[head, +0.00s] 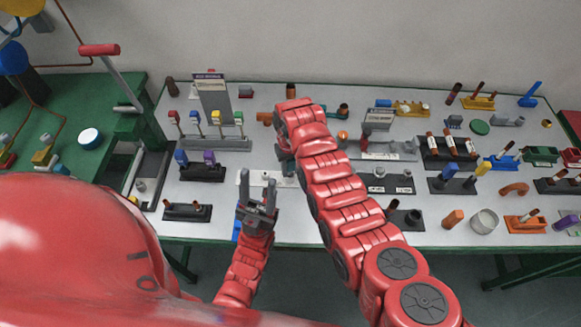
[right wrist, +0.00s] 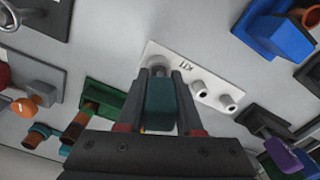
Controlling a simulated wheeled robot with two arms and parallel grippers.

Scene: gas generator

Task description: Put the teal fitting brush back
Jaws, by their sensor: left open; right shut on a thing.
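My right gripper (right wrist: 160,80) is shut on the teal fitting brush (right wrist: 160,110), its block-like handle between the two fingers. The brush's far end lies at a round grey-white holder (right wrist: 158,62) at one end of a white plate (right wrist: 187,70). I cannot tell whether the end is inside the holder or just above it. Two more white tubular holders on the plate look empty. In the head view the white plate (head: 246,178) is partly hidden by my grippers, and my right arm hides most of the brush. My left gripper (head: 259,184) is open and empty, in front of the plate.
A rack with red, yellow and blue-topped pieces (head: 212,143) stands behind left. A dark stand with blue and purple pieces (head: 203,172) is left of the plate. A black stand (head: 187,211) lies front left. Several stands crowd the table's right side.

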